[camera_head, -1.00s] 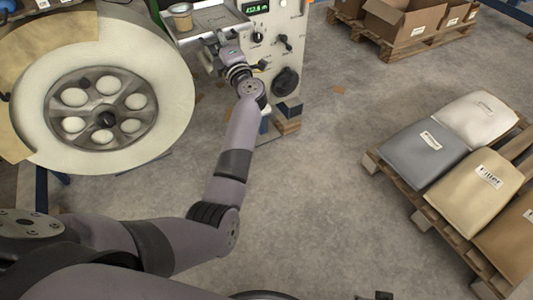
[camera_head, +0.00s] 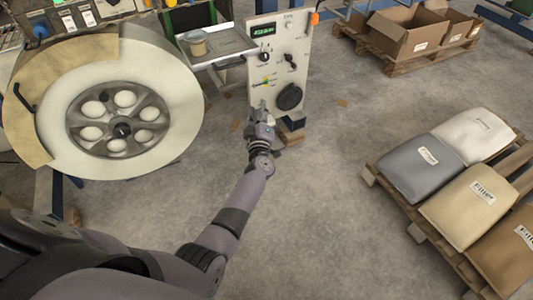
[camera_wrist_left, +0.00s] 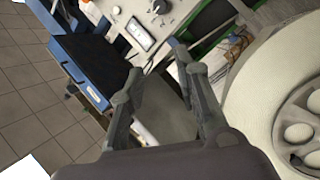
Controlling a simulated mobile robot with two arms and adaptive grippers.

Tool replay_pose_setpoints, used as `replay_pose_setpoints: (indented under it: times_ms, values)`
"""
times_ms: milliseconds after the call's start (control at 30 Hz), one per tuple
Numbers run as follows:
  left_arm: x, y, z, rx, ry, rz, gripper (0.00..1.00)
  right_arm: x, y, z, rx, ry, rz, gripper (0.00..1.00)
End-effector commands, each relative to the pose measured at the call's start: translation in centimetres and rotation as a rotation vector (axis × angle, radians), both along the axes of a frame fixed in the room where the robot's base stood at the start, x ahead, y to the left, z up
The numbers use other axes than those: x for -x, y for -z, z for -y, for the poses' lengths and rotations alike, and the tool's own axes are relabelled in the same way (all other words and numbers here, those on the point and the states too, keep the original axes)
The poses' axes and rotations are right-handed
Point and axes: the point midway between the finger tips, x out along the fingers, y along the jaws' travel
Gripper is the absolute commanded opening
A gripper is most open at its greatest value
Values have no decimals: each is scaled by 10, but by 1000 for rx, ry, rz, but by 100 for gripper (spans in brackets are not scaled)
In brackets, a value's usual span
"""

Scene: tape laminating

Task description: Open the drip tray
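A flat grey metal tray (camera_head: 232,45) juts out beside the white control panel, with a small tan cup on it; I cannot tell for sure that it is the drip tray. A dark bar runs along its front edge. My left gripper (camera_head: 260,105) is below and to the right of this tray, in front of the panel's lower part, and apart from the tray. In the left wrist view the left gripper (camera_wrist_left: 160,80) has its two fingers spread with nothing held between them. A grey surface shows beyond the fingers. My right gripper is not in view.
The white control panel (camera_head: 295,60) has a green display, knobs and a large black dial. A big white roll (camera_head: 172,140) on a spoked hub stands to the left. Pallets with filled bags (camera_head: 465,180) and cardboard boxes (camera_head: 408,32) are at right.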

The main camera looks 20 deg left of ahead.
Motion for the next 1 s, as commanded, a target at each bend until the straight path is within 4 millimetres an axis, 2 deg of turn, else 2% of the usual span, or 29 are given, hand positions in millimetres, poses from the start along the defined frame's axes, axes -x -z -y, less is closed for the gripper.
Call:
replay_pose_setpoints:
  times_ms: [33,300,700,1000]
  values:
    - [4,4,4,-20,19,-27,30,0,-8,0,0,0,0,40]
    - [25,48,27,-115,128,-175,30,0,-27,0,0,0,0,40]
    - [64,104,52,-218,262,-357,30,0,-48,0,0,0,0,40]
    - [78,122,58,-247,303,-412,30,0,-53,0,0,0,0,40]
